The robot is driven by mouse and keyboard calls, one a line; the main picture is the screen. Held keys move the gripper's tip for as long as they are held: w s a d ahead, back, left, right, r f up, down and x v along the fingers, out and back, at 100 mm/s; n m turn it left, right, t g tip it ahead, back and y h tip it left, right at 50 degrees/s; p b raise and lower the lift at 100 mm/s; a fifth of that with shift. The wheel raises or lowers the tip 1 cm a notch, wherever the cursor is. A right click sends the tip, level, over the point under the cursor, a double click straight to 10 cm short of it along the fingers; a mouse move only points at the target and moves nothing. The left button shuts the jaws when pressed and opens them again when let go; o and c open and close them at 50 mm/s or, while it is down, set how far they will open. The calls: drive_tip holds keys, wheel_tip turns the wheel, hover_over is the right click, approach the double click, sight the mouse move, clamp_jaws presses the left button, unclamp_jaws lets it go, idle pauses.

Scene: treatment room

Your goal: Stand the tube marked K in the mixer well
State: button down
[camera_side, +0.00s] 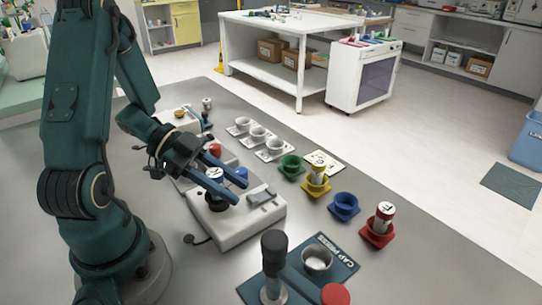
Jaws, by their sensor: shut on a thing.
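My gripper (240,192) reaches over the white mixer (250,225) with its two blue fingers pointing down to the right. It is shut on a white-labelled tube (215,176) that stands about upright between the fingers. The tube is right above or in the mixer's dark round well (217,204); I cannot tell whether its base is seated. The fingers hide part of the tube, and its dark mark is too small to read. Other marked tubes stand in the yellow holder (315,188) and the red holder (377,236).
The green holder (291,168) and blue holder (344,208) look empty. White cups (257,135) stand behind. A cap press mat (340,266) with a metal cup (316,260) and a black-knobbed post (273,250) is in front. The table right of the red holder is clear.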

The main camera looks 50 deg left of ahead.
drive_tip(key=shift+f, duration=0.35)
drive_tip(key=c, duration=0.8)
unclamp_jaws()
